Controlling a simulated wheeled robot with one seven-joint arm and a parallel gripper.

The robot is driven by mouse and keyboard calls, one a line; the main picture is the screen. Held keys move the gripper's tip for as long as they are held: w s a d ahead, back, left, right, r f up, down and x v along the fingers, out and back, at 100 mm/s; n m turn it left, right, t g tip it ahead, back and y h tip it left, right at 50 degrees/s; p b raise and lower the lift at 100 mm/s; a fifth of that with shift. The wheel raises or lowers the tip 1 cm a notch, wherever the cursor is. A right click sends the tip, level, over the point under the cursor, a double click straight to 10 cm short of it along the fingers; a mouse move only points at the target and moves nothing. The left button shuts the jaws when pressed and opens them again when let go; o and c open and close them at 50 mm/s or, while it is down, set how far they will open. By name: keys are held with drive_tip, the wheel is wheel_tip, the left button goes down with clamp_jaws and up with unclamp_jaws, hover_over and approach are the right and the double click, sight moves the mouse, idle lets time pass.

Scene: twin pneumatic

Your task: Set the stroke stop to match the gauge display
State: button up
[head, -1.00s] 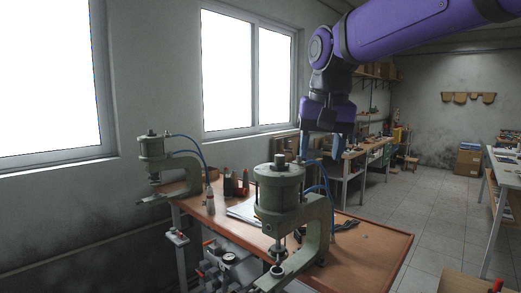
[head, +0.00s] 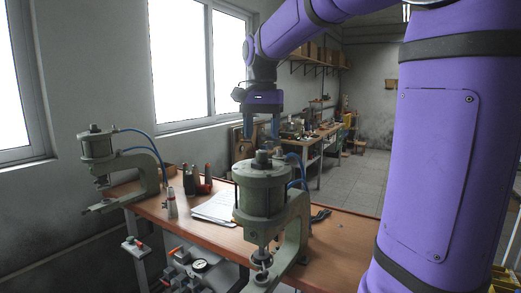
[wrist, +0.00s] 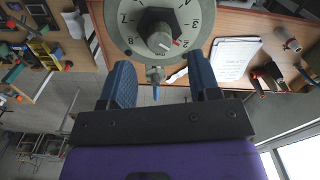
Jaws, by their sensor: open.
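Two green pneumatic presses stand on the wooden bench: the near press (head: 262,195) at centre and the far press (head: 97,147) at left. In the wrist view the near press's top shows a pale numbered dial (wrist: 118,22) around a dark stroke stop knob (wrist: 160,35) with a light cap and a small red mark. My gripper (head: 261,134) is open above the near press. In the wrist view its blue fingers (wrist: 158,65) are apart, with the knob lying beyond their tips. A small round white gauge (head: 199,265) sits low among the fittings; its reading is too small to tell.
A white sheet (head: 216,207), a bottle (head: 171,204) and dark pliers (head: 320,215) lie around the near press. Blue air hoses (head: 146,136) loop from the presses. The bench (head: 345,240) is mostly clear at right.

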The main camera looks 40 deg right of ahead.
sight(262, 151)
drive_tip(key=shift+f, duration=2.55)
drive_tip(key=c, duration=0.9)
